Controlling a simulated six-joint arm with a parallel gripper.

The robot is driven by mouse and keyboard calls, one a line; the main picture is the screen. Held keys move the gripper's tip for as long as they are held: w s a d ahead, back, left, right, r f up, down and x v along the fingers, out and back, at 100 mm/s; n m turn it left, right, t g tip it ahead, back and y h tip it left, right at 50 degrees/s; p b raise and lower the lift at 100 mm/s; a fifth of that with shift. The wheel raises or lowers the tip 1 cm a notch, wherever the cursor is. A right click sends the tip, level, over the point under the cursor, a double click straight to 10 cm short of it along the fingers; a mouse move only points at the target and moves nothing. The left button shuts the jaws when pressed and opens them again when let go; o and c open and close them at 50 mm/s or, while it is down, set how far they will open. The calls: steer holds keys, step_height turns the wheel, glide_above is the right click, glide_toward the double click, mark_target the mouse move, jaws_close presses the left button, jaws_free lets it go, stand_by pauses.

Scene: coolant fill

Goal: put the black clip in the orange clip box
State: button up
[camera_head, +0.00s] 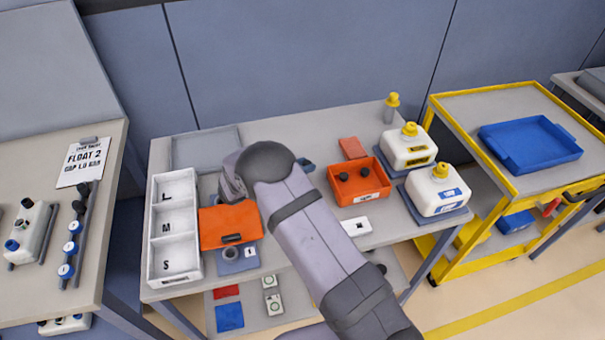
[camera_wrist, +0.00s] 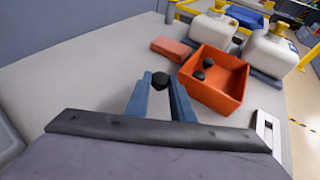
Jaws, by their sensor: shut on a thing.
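My gripper (camera_wrist: 160,88) shows in the wrist view with its two blue fingers shut on a small black clip (camera_wrist: 159,79) at their tips. The orange clip box (camera_head: 345,197) is an open tray at the right of the table. Two black pieces lie in it. In the wrist view the clip box (camera_wrist: 213,97) is ahead and right of my fingers, and the held clip is outside it, to its left. In the head view my arm hides most of the gripper and the held clip.
White bottles with yellow caps (camera_head: 408,148) (camera_head: 437,190) stand right of the box. A flat red-orange block (camera_head: 352,148) lies behind it, and a white switch plate (camera_head: 356,226) in front. A white sectioned tray (camera_head: 153,235) and another orange object (camera_head: 229,225) are at the left.

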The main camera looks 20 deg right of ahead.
steer(key=shift+f+p, duration=0.6)
steer(key=shift+f, duration=1.55)
steer(key=shift+f+b, duration=0.25)
steer(key=shift+b, duration=0.05)
steer(key=o, duration=1)
steer(key=shift+r, duration=0.1)
